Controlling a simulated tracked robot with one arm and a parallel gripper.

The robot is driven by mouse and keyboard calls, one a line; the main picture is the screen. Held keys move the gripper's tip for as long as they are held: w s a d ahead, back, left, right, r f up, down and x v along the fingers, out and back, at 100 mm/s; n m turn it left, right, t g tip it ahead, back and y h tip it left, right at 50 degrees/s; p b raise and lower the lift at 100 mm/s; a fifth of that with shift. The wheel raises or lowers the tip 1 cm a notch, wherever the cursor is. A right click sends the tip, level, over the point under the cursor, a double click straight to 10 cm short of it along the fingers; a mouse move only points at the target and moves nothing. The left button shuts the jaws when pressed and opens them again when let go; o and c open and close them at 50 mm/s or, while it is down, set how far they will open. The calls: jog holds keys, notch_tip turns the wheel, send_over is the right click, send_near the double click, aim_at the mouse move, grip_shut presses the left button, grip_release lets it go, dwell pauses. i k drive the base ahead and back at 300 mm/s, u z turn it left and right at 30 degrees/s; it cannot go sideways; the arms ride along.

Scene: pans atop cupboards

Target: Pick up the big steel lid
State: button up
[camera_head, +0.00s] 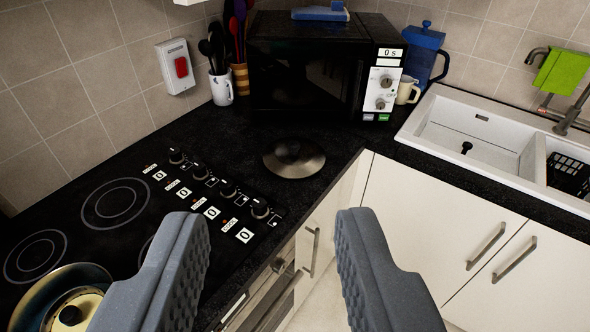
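The big steel lid (294,158) lies on the black worktop, in front of the microwave and right of the hob knobs. It is round and grey with a dark knob in its middle. My gripper (270,225) is open and empty, its two grey ribbed fingers wide apart at the bottom of the view. The lid shows beyond the fingertips, in the gap between them and apart from both.
A black microwave (310,75) stands behind the lid. The black hob (120,215) is at left, with a pan (35,305) holding a gold-coloured lidded thing at lower left. A white sink (470,135) is at right. A utensil mug (221,88) stands by the wall. Worktop around the lid is clear.

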aim_at(288, 157)
jog(key=k, duration=1.05)
jog(key=z, duration=0.65)
jog(key=i, duration=2.5)
jog(key=u, duration=0.65)
